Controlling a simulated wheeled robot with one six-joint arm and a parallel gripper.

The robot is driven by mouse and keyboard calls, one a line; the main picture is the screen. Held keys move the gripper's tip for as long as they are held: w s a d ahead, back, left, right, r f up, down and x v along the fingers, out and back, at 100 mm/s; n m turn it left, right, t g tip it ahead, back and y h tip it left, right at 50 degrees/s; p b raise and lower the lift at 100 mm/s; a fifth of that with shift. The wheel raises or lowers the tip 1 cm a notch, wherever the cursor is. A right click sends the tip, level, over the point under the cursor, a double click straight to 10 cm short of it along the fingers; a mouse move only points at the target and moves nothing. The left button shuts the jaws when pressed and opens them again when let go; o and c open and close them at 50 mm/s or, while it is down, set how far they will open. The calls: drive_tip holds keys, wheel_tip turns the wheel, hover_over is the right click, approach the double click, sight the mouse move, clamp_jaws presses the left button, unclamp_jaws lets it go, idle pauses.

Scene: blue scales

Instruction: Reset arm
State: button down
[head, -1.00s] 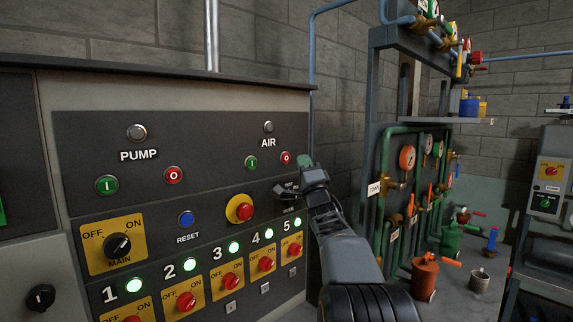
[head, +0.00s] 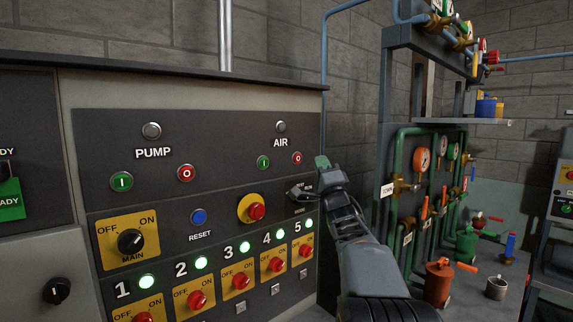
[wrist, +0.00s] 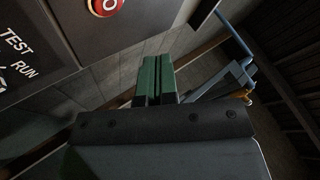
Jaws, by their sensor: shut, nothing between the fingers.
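My arm reaches up in front of the right edge of the control panel (head: 220,130) in the head view. My gripper (head: 322,162) is at its end, with green fingertips pressed together and nothing held. In the wrist view the shut green fingers (wrist: 155,75) point past the panel's edge, apart from the panel face. The TEST/RUN selector (head: 302,192) is partly hidden beside my wrist. The red air button (head: 297,158) is just left of my fingertips, and it also shows at the top of the wrist view (wrist: 105,4).
The panel carries a red emergency button (head: 256,211), a blue reset button (head: 198,217) and a row of red switches (head: 240,281) under lit green lamps. To the right stands a pipe rack with gauges (head: 422,160) and valves. An orange can (head: 438,283) and a mug (head: 496,288) sit below.

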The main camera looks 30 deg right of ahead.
drive_tip(key=w+d+f+n+g+h, duration=0.2)
drive_tip(key=d+f+g+h, duration=0.2)
drive_tip(key=f+g, duration=0.7)
drive_tip(key=s+a+f+n+g+y, duration=0.1)
drive_tip(key=s+a+f+n+g, duration=0.15)
drive_tip(key=f, duration=0.35)
drive_tip(key=s+a+f+n+g+y, duration=0.1)
drive_tip(key=s+a+f+n+y, duration=0.15)
drive_tip(key=f, duration=0.45)
drive_tip(key=s+a+f+n+g+y, duration=0.3)
drive_tip(key=s+a+f+n, duration=0.2)
drive_tip(key=s+a, duration=0.5)
drive_tip(key=s+a+f+n+g+y+p, duration=0.1)
drive_tip(key=s+a+f+n+g+y, duration=0.2)
drive_tip(key=a, duration=1.4)
drive_tip(key=shift+s+f+n+g, duration=0.75)
drive_tip(key=shift+s+f+n, duration=1.1)
drive_tip(key=shift+s, duration=1.7)
